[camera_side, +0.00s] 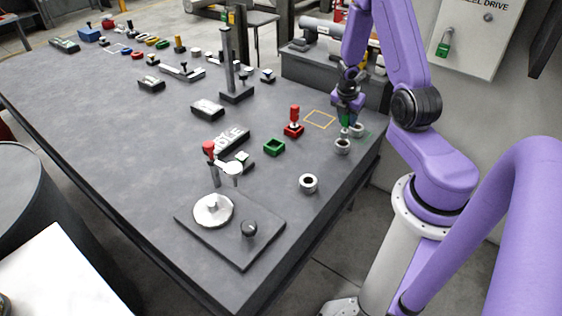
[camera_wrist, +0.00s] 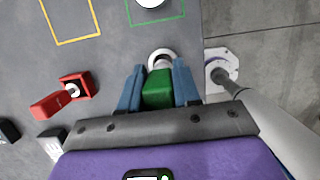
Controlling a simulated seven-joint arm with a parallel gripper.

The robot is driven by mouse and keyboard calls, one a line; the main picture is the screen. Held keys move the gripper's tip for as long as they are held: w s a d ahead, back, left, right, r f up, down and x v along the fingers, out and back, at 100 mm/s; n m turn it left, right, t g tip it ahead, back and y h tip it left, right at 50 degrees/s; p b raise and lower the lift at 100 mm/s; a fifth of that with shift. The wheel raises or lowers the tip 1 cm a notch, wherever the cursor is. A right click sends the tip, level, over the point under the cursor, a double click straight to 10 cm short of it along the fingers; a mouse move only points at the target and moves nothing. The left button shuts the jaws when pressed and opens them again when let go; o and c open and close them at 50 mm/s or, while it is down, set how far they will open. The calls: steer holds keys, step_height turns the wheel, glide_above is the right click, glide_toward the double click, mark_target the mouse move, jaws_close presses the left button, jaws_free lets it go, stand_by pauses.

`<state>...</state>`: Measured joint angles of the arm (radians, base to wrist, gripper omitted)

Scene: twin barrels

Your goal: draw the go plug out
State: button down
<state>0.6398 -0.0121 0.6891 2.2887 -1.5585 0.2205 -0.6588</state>
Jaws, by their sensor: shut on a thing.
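The go plug's green handle (camera_wrist: 158,90) sits between the two blue fingers of my gripper (camera_wrist: 157,73), which is shut on it. In the side view my gripper (camera_side: 346,110) points down with the green handle (camera_side: 346,120) below it. A grey ring-shaped barrel (camera_side: 342,147) stands directly below, and it also shows in the wrist view (camera_wrist: 151,55). The plug's pale metal end points at this barrel's bore. I cannot tell whether its tip is still inside. A second barrel (camera_side: 357,129) stands close by, within a green outline (camera_wrist: 185,20).
A red block with a red-handled piece (camera_side: 293,128) stands to the left, beside a yellow outline (camera_side: 320,119). The table edge runs close by my gripper.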

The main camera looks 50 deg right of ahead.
steer(key=shift+r, duration=3.4)
